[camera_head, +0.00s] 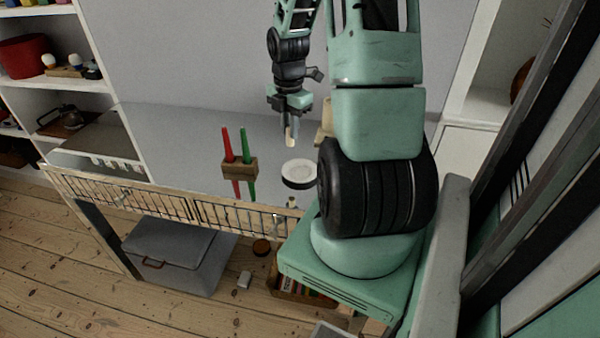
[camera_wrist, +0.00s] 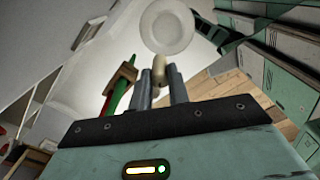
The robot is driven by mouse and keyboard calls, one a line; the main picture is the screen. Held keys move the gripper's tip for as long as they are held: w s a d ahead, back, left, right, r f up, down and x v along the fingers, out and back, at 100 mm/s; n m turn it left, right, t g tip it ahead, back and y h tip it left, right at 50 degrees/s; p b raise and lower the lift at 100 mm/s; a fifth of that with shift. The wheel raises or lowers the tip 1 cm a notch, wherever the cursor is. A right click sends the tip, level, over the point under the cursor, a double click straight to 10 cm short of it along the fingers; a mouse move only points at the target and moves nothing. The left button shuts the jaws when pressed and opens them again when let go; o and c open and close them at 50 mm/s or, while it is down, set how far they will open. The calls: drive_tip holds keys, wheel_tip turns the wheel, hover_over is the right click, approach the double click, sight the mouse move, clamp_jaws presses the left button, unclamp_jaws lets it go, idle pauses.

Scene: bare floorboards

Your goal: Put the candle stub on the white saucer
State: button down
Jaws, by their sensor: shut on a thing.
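The candle stub (camera_head: 290,136) is cream and short, and hangs upright below my gripper (camera_head: 289,122) in the head view. My gripper is shut on the stub, which also shows between the fingers (camera_wrist: 160,80) in the wrist view (camera_wrist: 161,70). The white saucer (camera_head: 299,171) lies on the grey tabletop, lower in the head view and a little right of the stub. The stub is apart from the saucer. In the wrist view the saucer (camera_wrist: 167,28) appears just beyond the stub, empty.
A wooden holder (camera_head: 239,168) with a red and a green candle stands left of the saucer. A beige object (camera_head: 325,121), partly hidden by my arm, stands at the right. The glossy grey tabletop (camera_head: 190,150) is bare left of the holder.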

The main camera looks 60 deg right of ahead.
drive_tip(key=s+d+n, duration=0.1)
drive_tip(key=s, duration=0.1)
approach(300, 172)
drive_tip(key=shift+f+n+b, duration=0.3)
drive_tip(key=shift+f+b, duration=0.15)
drive_tip(key=shift+f, duration=1.45)
drive_tip(key=shift+f, duration=0.1)
drive_tip(key=shift+f, duration=0.1)
drive_tip(key=c, duration=1.3)
unclamp_jaws()
drive_tip(key=shift+c, duration=0.2)
